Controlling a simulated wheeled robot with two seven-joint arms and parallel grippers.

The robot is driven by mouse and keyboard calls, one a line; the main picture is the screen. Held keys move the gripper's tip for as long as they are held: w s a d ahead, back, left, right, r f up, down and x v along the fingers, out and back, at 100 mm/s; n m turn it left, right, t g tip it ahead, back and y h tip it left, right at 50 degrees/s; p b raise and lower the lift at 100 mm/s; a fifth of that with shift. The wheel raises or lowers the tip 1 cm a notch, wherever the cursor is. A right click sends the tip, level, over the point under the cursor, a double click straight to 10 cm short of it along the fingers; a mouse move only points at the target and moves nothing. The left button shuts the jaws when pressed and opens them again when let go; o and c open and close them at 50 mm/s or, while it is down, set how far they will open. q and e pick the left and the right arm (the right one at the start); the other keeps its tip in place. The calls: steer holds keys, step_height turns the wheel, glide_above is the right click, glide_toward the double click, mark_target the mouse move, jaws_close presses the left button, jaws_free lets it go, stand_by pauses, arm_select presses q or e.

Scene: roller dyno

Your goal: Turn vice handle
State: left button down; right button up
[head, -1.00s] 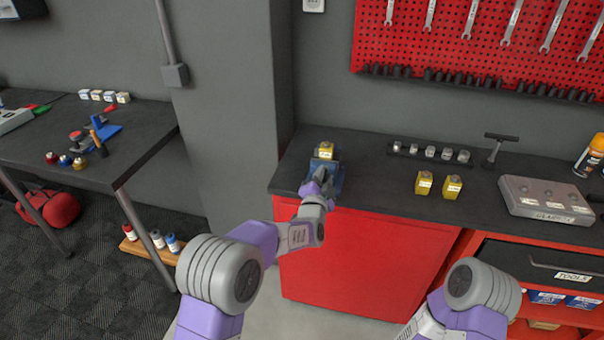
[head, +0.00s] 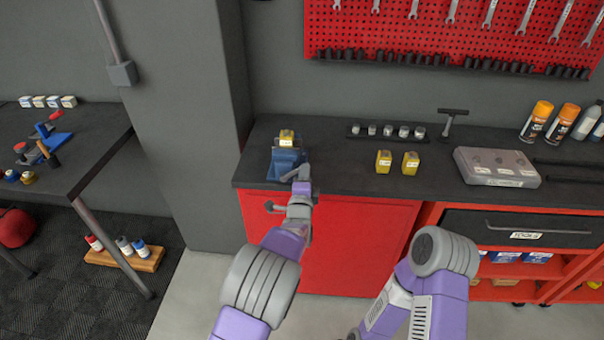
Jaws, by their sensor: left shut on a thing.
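The blue vice (head: 285,160) stands at the left front corner of the dark workbench. A yellow block (head: 286,137) with a pale label shows at its top; I cannot tell if the jaws grip it. My left gripper (head: 297,174) is at the vice's front right side, shut on what appears to be the vice handle. The handle is mostly hidden by the gripper and wrist, so its angle is unclear. A small grey piece shows left of my wrist, before the red cabinet; I cannot tell what it is. My right gripper is out of view.
Two yellow blocks (head: 397,162), a rack of small cylinders (head: 388,131), a T-handled tool (head: 450,122) and a grey case (head: 495,167) are on the bench (head: 345,180). Spray cans (head: 549,122) stand at the right. The bench beside the vice is clear to its right.

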arm_select(q)
steer(key=shift+s+d+f, duration=0.15)
steer(key=shift+f, duration=0.35)
steer(key=c, duration=1.4)
jaws_free()
steer(key=o, duration=0.5)
steer(key=shift+s+r, duration=0.2)
steer(key=shift+r, duration=0.05)
steer(key=shift+w, duration=0.1)
steer(key=s+a, duration=0.1)
steer(key=s, duration=0.6)
steer(key=shift+s+a+p, duration=0.2)
steer(key=shift+a+p, duration=0.1)
steer(key=shift+p, duration=0.05)
